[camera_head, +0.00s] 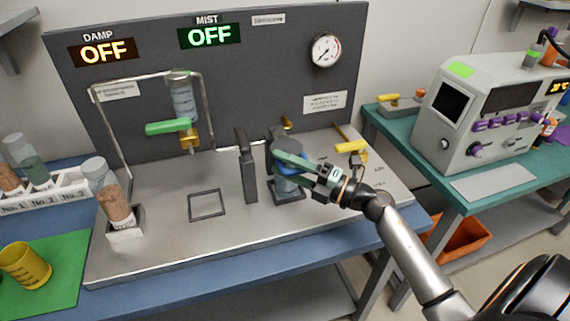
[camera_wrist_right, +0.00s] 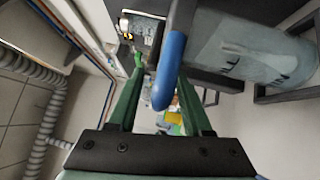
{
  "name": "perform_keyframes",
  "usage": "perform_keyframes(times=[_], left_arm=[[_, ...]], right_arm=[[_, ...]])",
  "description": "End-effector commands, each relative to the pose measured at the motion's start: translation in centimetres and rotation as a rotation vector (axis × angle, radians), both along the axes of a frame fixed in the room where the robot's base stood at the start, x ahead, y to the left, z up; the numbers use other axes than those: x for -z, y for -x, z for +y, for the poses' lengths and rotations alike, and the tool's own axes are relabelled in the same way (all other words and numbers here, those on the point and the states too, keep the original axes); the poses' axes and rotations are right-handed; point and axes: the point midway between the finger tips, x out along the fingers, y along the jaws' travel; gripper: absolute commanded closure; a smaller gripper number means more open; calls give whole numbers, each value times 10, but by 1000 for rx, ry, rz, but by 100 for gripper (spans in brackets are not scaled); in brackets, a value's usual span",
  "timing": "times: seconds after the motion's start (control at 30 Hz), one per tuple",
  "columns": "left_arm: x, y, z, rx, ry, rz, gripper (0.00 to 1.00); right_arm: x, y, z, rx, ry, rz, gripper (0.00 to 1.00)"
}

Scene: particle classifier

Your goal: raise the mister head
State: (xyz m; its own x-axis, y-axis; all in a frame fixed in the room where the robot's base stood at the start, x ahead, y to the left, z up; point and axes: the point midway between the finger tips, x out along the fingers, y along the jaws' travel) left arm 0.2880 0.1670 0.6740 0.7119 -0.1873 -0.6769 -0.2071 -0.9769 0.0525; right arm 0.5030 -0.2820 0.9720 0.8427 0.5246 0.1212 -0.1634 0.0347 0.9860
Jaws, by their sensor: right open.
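My right gripper (camera_head: 282,160) comes in from the right, its green fingers level with the upper part of a grey-blue device with a blue part (camera_head: 289,175), which appears to be the mister head. In the right wrist view, the gripper (camera_wrist_right: 161,78) is open. A blue-ended bar (camera_wrist_right: 170,70) shows in the gap between its fingers; I cannot tell whether either finger touches it. The grey-blue body (camera_wrist_right: 255,48) is to the right of the fingers. In the head view the fingers hide part of the device. My left gripper is not in view.
A dark upright post (camera_head: 246,168) stands just left of the device. A clear bottle with a green-handled valve (camera_head: 170,127) hangs further left. A gauge (camera_head: 326,50) and the green "MIST OFF" display (camera_head: 210,36) are on the back panel. The plate's front middle is clear.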

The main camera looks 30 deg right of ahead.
Motion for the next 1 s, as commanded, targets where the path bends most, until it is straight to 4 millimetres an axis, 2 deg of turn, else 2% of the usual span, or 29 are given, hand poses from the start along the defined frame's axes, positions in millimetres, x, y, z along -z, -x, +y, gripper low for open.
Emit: perform_keyframes(times=[0.07, 0.47, 1.0], left_arm=[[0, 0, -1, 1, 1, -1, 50], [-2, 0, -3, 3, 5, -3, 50], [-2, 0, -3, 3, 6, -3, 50]], right_arm=[[0, 0, 0, 0, 0, 0, 56], [-1, 0, 0, 0, -1, -2, 100], [-3, 0, 0, 0, -3, -7, 100]])
